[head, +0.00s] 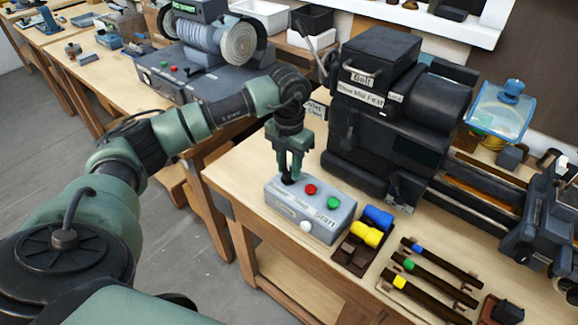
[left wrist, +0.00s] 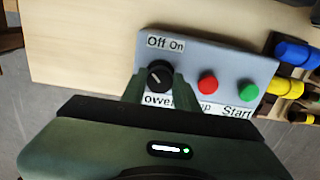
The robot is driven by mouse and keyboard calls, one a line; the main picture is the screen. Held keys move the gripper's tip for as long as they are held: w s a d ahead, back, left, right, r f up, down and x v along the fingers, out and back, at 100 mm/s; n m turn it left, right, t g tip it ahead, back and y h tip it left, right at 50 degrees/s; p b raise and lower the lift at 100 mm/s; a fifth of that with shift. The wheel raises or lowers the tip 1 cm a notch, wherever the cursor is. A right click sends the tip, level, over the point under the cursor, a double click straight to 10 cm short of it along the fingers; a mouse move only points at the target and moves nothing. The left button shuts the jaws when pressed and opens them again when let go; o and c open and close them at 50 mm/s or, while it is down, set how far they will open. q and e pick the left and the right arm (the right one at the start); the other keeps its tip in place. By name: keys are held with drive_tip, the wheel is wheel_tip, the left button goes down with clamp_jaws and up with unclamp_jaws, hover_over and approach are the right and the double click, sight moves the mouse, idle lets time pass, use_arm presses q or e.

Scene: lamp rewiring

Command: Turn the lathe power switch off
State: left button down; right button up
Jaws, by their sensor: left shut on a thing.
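The lathe's grey control box (head: 322,222) stands on the near left part of the wooden bench, in front of the dark lathe (head: 388,110). It carries a black rotary power switch (left wrist: 160,76), a red button (head: 310,190) and a green button (head: 334,203). Labels "Off" and "On" (left wrist: 166,43) sit above the switch. My left gripper (head: 289,178) reaches down from above and is shut on the switch, one finger on each side. The knob's pale line is tilted, its upper end toward the upper left in the left wrist view. My right gripper is not in view.
A blue and a yellow cylinder (head: 366,235) lie in a dark holder right of the box. Several dark bars (head: 436,276) with coloured marks lie farther right. A second bench with a grey machine (head: 190,75) stands behind my left arm.

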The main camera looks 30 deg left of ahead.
sight(289, 170)
use_arm(q)
drive_tip(key=c, duration=1.1)
unclamp_jaws()
drive_tip(key=shift+o, duration=0.2)
wheel_tip(289, 170, up, 8)
drive_tip(key=shift+f+b, duration=0.1)
drive_tip(key=shift+b, duration=0.8)
